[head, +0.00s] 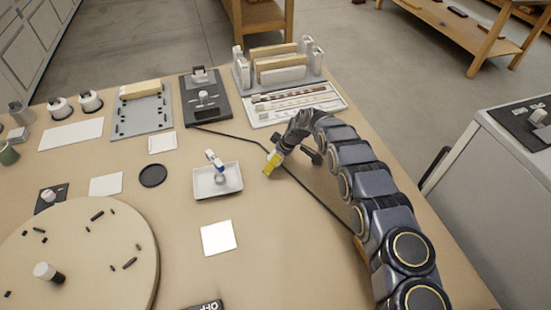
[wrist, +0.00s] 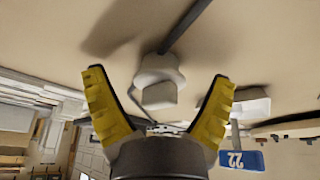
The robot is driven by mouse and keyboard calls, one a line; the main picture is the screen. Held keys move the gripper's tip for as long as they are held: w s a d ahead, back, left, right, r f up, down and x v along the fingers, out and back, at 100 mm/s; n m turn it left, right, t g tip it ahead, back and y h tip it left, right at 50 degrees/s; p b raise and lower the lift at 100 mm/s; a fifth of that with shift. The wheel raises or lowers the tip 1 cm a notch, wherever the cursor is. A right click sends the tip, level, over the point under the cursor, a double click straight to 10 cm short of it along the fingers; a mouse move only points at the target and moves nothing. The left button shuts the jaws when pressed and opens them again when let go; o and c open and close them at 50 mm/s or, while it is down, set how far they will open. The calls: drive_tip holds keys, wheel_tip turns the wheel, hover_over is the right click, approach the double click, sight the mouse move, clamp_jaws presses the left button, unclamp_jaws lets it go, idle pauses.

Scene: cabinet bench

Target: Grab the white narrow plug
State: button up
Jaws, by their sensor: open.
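The white narrow plug (wrist: 158,82) shows in the wrist view as a pale, blocky piece with a dark cable running up from it. It lies between the two yellow fingers of my gripper (wrist: 160,76), with visible space on both sides. My gripper is open and holds nothing. In the head view my gripper (head: 272,162) is low over the bench, right of the white tray, beside the dark cable (head: 318,202). There I cannot make out the plug; the gripper and arm likely hide it.
A black device (head: 189,106) and a rack with upright boards (head: 329,98) stand behind. A round wooden disc (head: 110,260) is front left.

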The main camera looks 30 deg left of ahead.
drive_tip(key=c, duration=1)
drive_tip(key=shift+r, duration=0.5)
wheel_tip(320, 180, up, 2)
drive_tip(key=shift+r, duration=0.15)
drive_tip(key=s+d+r, duration=0.2)
drive_tip(key=s+r, duration=0.1)
drive_tip(key=s+d+r, duration=0.3)
drive_tip(key=s, duration=0.1)
drive_tip(key=s+d+r, duration=0.3)
drive_tip(key=s, duration=0.1)
drive_tip(key=shift+d+r, duration=0.25)
drive_tip(key=shift+r, duration=0.1)
